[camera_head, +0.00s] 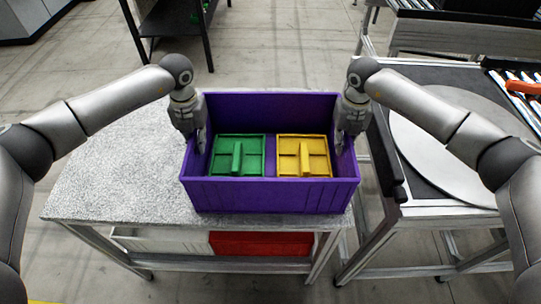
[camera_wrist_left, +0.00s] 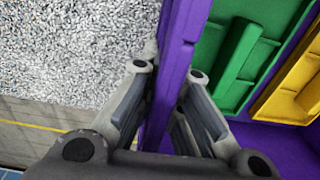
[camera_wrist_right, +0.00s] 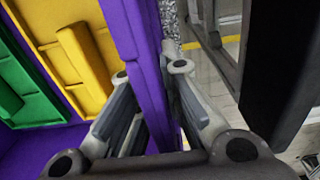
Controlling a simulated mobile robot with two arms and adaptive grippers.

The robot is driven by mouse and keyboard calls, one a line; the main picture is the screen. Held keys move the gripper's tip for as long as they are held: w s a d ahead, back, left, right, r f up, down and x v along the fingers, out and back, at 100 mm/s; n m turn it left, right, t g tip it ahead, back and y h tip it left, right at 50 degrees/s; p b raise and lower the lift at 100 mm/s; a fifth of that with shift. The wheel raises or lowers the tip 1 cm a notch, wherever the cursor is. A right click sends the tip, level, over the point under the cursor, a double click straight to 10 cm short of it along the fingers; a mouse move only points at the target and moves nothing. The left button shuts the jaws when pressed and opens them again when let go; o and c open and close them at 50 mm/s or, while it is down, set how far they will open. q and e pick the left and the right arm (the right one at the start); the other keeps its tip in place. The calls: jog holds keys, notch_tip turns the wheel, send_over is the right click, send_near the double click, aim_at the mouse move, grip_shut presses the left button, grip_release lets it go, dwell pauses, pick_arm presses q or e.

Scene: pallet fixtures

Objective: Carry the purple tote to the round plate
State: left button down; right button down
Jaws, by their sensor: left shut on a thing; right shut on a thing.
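The purple tote (camera_head: 270,196) is at the right end of a grey speckled table. A green divided insert (camera_head: 226,160) and a yellow divided insert (camera_head: 290,160) lie inside it. My left gripper (camera_head: 200,145) is shut on the tote's left wall, one finger on each side of it, as the left wrist view (camera_wrist_left: 165,95) shows. My right gripper (camera_head: 340,140) is shut on the right wall, which the right wrist view (camera_wrist_right: 140,90) shows between its fingers. The round plate (camera_head: 420,150) is pale grey and lies on the stand at the right, partly hidden by my right arm.
The speckled table top (camera_head: 110,180) is clear left of the tote. A narrow gap separates it from the right-hand stand (camera_head: 390,195), which has a dark raised edge. A red bin (camera_head: 260,244) and a white bin (camera_head: 165,240) sit on the shelf below. A roller conveyor (camera_head: 515,80) stands far right.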

pick_arm(q)
jog(key=shift+w+r, duration=0.15)
jog(key=shift+r, duration=0.05)
pick_arm(e)
jog(key=shift+w+r, duration=0.15)
jog(key=shift+r, duration=0.05)
